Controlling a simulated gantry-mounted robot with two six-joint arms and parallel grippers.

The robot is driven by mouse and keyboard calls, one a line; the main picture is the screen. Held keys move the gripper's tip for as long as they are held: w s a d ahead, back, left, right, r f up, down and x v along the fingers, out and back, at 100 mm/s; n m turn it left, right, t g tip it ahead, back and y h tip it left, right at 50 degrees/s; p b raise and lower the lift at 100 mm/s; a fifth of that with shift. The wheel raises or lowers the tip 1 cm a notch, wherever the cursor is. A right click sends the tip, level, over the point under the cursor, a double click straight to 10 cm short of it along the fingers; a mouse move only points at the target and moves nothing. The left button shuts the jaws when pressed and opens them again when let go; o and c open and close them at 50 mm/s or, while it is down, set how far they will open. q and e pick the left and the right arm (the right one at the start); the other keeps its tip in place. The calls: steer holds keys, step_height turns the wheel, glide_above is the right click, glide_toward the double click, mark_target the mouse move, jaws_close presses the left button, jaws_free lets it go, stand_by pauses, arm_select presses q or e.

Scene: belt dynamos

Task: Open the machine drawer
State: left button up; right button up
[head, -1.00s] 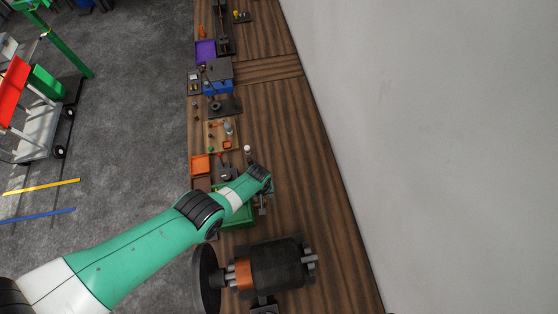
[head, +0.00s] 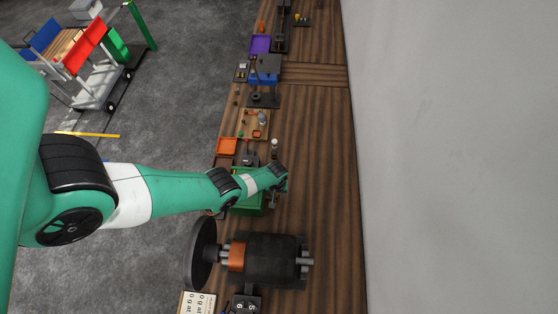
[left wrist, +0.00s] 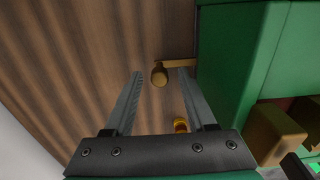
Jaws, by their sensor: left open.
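The machine is a green box (head: 247,207) on the wooden bench, partly hidden under my left arm in the head view. In the left wrist view its green side (left wrist: 228,55) fills the right. A brass knob (left wrist: 159,76) on a short bar sticks out from that side. My left gripper (left wrist: 161,72) is open, with the knob showing between its fingertips; I cannot tell whether they touch it. A tan block (left wrist: 275,134) sits in an opening of the green body at lower right. I cannot tell which part is the drawer. My right gripper is not in view.
A dark dynamo with a copper band (head: 270,256) and a black wheel (head: 200,255) stand in front of the machine. An orange tray (head: 227,146), a wooden tray (head: 256,124) and a blue box (head: 264,77) lie beyond it. Bare bench runs along the wall.

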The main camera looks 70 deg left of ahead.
arm_select(q)
jaws_close()
stand_by(1.3)
